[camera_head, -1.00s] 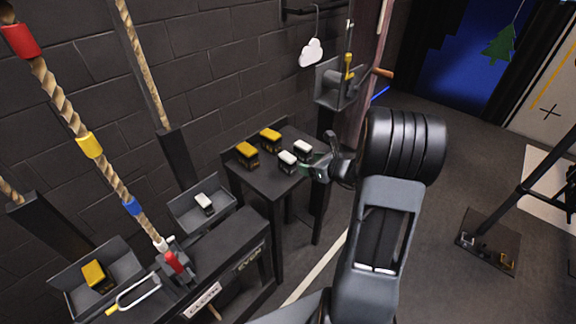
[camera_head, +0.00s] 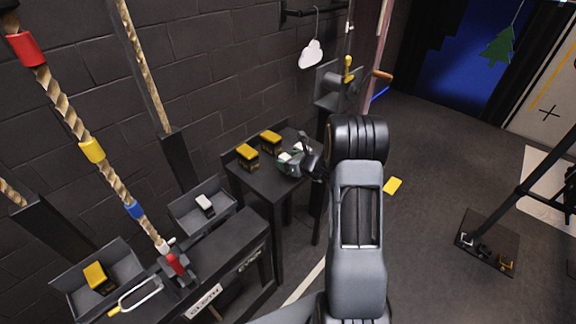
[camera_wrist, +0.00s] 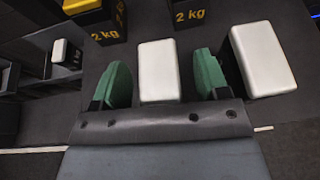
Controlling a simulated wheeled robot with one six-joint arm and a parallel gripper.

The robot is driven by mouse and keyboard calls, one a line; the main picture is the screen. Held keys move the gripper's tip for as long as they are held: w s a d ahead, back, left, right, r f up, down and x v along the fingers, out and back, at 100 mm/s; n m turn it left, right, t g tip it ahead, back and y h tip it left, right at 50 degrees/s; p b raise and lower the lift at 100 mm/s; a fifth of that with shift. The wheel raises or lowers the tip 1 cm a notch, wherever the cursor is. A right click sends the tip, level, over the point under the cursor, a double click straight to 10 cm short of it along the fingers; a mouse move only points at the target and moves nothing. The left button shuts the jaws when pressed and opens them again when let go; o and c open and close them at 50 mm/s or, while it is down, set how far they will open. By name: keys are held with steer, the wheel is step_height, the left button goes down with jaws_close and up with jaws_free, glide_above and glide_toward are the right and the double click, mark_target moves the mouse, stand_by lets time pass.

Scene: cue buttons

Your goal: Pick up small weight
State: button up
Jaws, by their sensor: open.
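Two small white-topped weights stand on the small dark table (camera_head: 262,182), largely hidden by my gripper in the head view. In the wrist view one small weight (camera_wrist: 158,70) sits between my gripper's green fingertips (camera_wrist: 163,78), with a gap to each finger. The other small weight (camera_wrist: 262,58) is just right of the right finger. My gripper (camera_head: 290,164) is open, low at the table's right part. Two yellow-topped weights (camera_head: 247,152) (camera_head: 270,138) stand farther left and back; in the wrist view their fronts (camera_wrist: 108,28) read "2 kg".
A tray (camera_head: 226,208) left of the table holds another white-topped weight (camera_head: 205,203). A lower-left tray (camera_head: 62,290) holds a yellow-topped weight (camera_head: 97,275). A brick wall (camera_head: 220,70) stands behind. A yellow piece (camera_head: 393,186) lies on the floor to the right.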

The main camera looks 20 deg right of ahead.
steer(key=shift+w+a+f, duration=0.15)
steer(key=shift+w, duration=0.15)
jaws_close()
stand_by(0.5)
stand_by(0.3)
